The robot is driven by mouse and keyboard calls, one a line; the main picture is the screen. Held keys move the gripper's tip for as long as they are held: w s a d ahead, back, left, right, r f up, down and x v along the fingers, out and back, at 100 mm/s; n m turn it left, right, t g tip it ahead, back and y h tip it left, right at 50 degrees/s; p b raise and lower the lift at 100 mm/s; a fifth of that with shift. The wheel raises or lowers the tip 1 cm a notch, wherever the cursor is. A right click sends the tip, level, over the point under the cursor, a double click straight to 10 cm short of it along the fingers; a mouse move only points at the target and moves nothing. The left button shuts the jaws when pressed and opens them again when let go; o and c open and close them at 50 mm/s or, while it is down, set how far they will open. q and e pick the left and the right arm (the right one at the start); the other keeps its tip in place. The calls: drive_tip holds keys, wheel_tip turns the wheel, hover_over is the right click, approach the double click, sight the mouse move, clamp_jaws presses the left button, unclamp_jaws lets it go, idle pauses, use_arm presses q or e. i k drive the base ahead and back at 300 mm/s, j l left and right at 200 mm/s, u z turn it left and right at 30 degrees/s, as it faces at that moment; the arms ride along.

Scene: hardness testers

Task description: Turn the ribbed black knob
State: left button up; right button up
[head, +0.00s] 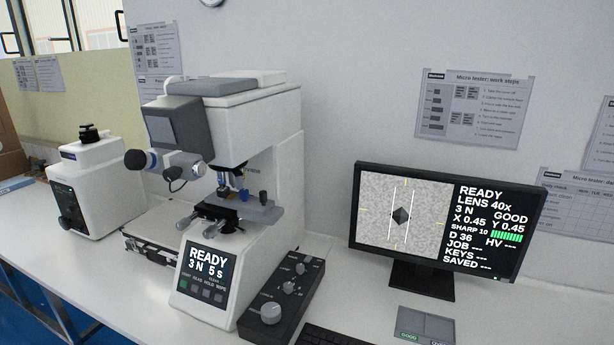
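Several dark knob-like parts show, and ribs are too small to make out on any of them. The white machine at the left (97,182) has a stacked black part (89,132) on top and a dark round part (67,221) low on its front. The larger white micro tester (272,130) stands in the middle, with a small dark knob (263,197) at the right of its stage (240,209). Its front screen (208,262) reads READY 3 N 5 s. Neither of my grippers is in view.
A black control box (290,290) with grey knobs lies right of the tester. A monitor (448,218) reads READY, LENS 40x, SHARP 10. A keyboard (328,337) and a grey pad (425,325) lie in front.

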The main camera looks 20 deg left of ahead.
sight(170, 175)
drive_tip(key=u, duration=1.25)
